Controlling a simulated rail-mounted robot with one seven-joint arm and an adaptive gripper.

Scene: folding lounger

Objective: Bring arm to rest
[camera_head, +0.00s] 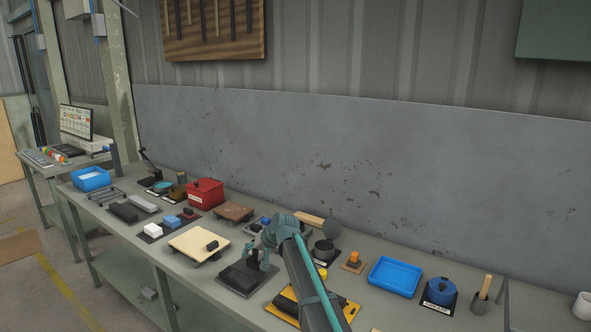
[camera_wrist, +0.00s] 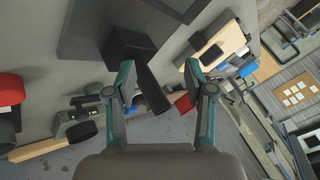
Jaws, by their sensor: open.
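My gripper (camera_head: 260,262) is above the right side of a black folding lounger (camera_head: 238,274) on a dark pad in the head view. In the wrist view my gripper (camera_wrist: 160,75) is open, its teal fingers apart with nothing clamped between them. The black lounger (camera_wrist: 129,44) shows just beyond the fingertips there, with a dark flat part reaching down between them. I cannot tell whether a finger touches it. My arm hides part of the bench to the right of the pad.
A cream board (camera_head: 198,243) stands left of the lounger. A red box (camera_head: 205,193), a mallet (camera_head: 318,222), a blue tray (camera_head: 395,276) and a blue pot (camera_head: 441,290) stand around on the bench. A grey wall panel (camera_head: 400,190) rises behind. The air above the bench is clear.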

